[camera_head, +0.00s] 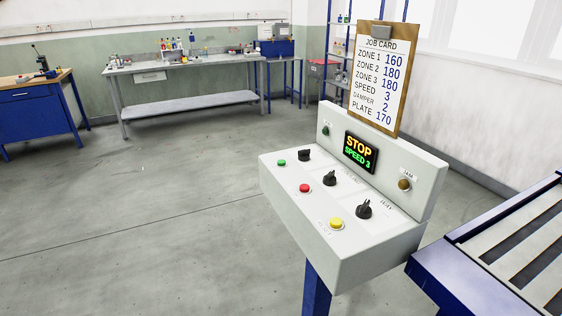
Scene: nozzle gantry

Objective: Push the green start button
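A white control console (300,226) stands right of centre on a blue post. On its sloping top a small green button (281,163) sits at the far left corner. A red button (304,188) and a yellow button (336,223) lie nearer me, and three black knobs run beside them, one at the middle (329,178). The upright panel carries a display (361,152) reading "STOP" and "SPEED 3". A green lamp or button (325,130) is on the panel's left, and a brownish round one (404,184) on its right. Neither of my grippers shows in this view.
A job card on a clipboard (380,75) stands above the console. A blue-framed slatted table or conveyor (480,235) is close at the right. A grey workbench (185,64) and blue bench (32,100) are farther back. The floor left of the console is clear.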

